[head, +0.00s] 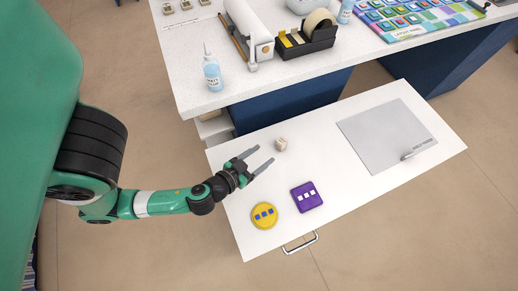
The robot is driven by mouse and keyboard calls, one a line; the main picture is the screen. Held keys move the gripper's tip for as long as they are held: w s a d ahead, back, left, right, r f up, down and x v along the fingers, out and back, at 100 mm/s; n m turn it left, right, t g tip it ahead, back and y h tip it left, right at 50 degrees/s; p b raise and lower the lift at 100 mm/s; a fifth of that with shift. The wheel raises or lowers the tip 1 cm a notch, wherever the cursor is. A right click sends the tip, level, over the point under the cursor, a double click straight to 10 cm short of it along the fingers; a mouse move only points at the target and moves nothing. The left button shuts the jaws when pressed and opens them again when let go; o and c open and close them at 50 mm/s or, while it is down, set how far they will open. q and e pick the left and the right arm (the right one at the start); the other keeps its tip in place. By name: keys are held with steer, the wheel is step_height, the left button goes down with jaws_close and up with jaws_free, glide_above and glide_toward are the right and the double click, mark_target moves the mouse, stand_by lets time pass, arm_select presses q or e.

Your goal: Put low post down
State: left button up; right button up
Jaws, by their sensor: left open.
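A small beige block (281,144), which looks like the low post, stands on the white pull-out board (330,192) near its back left edge. My left gripper (264,155) is over the board, just left of and in front of the block. Its two fingers are spread, with nothing between them, and they point toward the block without visibly holding it. My right gripper is out of view.
A yellow round piece (264,215) and a purple square piece (307,196) lie near the board's front edge. A grey sheet (387,136) covers the right part. On the counter stand a glue bottle (212,74), paper roll (249,30) and tape dispenser (306,42).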

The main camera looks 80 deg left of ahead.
arm_select(q)
steer(key=shift+s+d+r, duration=0.15)
steer(key=shift+s+r, duration=0.05)
steer(key=shift+s, duration=0.1)
steer(key=w+d+r+t+h, duration=0.1)
steer(key=w+d+r+t, duration=0.3)
steer(key=w+r, duration=0.9)
steer(key=w+d+r+m+t+h, duration=0.15)
steer(key=w+r, duration=0.25)
steer(key=r, duration=0.4)
steer(key=w+d+r+n+t, duration=0.1)
steer(key=w+d+r+t, duration=0.15)
steer(key=w+r, duration=0.45)
steer(key=s+d+r+m+t+h, duration=0.2)
steer(key=s+r, duration=0.1)
steer(key=r, duration=0.7)
steer(key=s+d+r+m+t+h, duration=0.2)
steer(key=r+m+t+h, duration=0.1)
steer(key=r, duration=0.8)
steer(key=s+d+r+m+t+h, duration=0.2)
steer(key=s+r+t+h, duration=0.1)
steer(key=r, duration=0.7)
steer(key=shift+s+r+m, duration=0.3)
steer(key=shift+s+m, duration=0.05)
